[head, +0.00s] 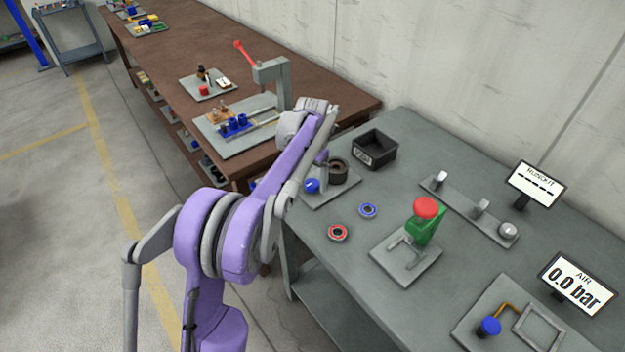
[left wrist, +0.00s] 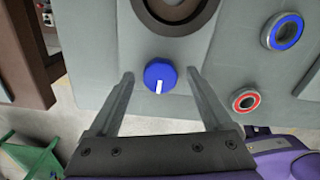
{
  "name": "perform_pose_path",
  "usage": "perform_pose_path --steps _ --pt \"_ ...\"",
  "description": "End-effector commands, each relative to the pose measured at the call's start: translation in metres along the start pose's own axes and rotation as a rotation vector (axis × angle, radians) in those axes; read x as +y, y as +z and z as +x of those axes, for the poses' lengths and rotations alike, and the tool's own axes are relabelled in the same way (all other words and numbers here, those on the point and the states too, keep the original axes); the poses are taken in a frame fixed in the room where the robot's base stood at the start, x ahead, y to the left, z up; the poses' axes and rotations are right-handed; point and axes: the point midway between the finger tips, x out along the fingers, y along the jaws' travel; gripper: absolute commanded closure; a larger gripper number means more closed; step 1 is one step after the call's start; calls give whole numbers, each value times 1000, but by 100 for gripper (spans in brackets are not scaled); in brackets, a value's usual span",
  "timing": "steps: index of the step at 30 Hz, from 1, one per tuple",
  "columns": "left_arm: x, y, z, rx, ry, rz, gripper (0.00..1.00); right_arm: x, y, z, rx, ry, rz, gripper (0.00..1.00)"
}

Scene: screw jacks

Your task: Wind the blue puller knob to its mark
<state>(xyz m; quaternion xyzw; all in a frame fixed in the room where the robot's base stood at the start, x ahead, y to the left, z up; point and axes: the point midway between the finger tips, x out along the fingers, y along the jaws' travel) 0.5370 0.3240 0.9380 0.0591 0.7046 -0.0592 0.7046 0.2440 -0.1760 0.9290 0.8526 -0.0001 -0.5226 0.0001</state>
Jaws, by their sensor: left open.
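The blue puller knob (head: 312,185) sits at the front of a grey plate (head: 325,198) near the left end of the grey bench. In the left wrist view the knob (left wrist: 161,75) shows from above, with a white line on its face pointing towards my gripper's base. A dark ring-shaped part (left wrist: 178,8) lies just beyond it on the plate. My left gripper (left wrist: 160,74) is open, with one finger on each side of the knob and a visible gap to both. I cannot tell a separate scale mark. My right gripper is not in view.
A red-ringed bearing (head: 337,233) and a blue-ringed bearing (head: 368,210) lie on the bench. A black bin (head: 374,150), a green press with a red top (head: 425,208) and another blue knob (head: 489,327) stand farther along. A brown table (head: 190,48) adjoins at the left.

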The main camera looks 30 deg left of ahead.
Motion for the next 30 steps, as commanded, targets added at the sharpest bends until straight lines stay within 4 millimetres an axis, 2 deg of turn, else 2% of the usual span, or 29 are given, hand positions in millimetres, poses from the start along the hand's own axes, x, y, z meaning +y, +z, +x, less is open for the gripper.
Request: perform_pose_path --steps 9,23,30 --pt "0 0 3 0 0 0 17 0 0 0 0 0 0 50" --pt "0 0 2 0 0 0 99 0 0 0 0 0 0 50" --pt "0 0 2 0 0 18 100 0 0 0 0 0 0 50"
